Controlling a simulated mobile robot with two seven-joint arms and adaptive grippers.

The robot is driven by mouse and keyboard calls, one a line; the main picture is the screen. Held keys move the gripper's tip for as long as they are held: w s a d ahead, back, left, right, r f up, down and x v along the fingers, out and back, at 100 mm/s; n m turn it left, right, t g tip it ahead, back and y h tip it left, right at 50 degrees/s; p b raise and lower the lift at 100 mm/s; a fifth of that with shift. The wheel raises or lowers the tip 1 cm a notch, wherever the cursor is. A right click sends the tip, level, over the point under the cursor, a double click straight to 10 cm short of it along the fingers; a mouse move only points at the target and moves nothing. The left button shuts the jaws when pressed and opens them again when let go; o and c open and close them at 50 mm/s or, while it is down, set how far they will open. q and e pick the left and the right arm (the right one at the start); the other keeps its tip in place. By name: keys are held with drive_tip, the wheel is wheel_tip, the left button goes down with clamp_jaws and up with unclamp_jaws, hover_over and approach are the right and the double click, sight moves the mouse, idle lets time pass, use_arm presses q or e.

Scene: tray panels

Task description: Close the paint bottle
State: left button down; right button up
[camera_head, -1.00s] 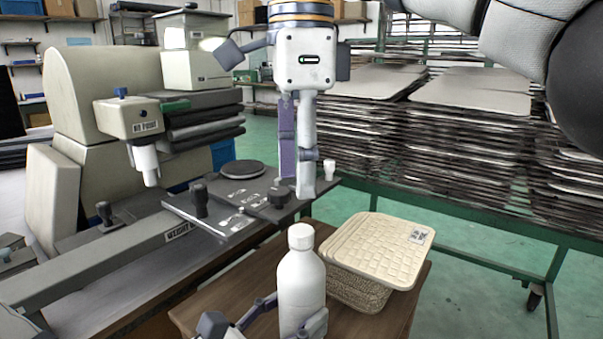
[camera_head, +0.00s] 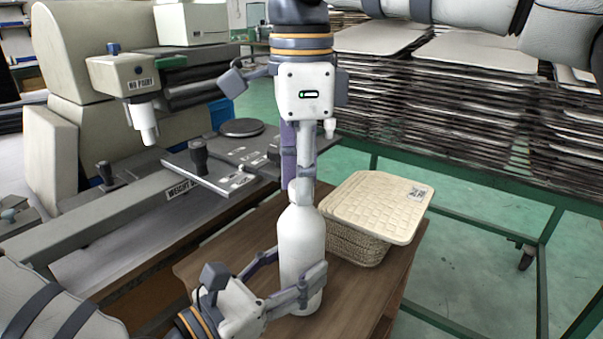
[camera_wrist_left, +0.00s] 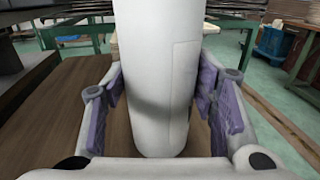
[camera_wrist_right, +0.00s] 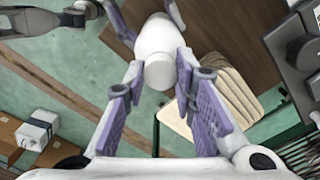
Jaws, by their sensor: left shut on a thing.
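The white paint bottle (camera_head: 298,235) stands upright at the wooden table's near part. My left gripper (camera_head: 299,270) is shut on its lower body. In the left wrist view the bottle (camera_wrist_left: 160,60) stands between both purple finger pads. My right gripper (camera_head: 299,178) points down at the bottle's top, which its fingers partly hide in the head view. In the right wrist view the white cap (camera_wrist_right: 158,72) sits on the bottle's end, between the open fingertips, with gaps at the sides. I cannot tell how tightly the cap is seated.
A woven basket with a pale lid (camera_head: 375,207) stands just right of the bottle. A weighing machine with a grey plate (camera_head: 225,165) lies to the left. Racks of stacked trays (camera_head: 460,100) stand behind. Bare wooden table (camera_head: 235,240) shows left of the bottle.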

clamp_jaws()
drive_tip(key=m, duration=0.8)
drive_tip(key=o, duration=1)
unclamp_jaws()
wheel_tip(320, 180, up, 8)
drive_tip(key=shift+f, duration=0.2)
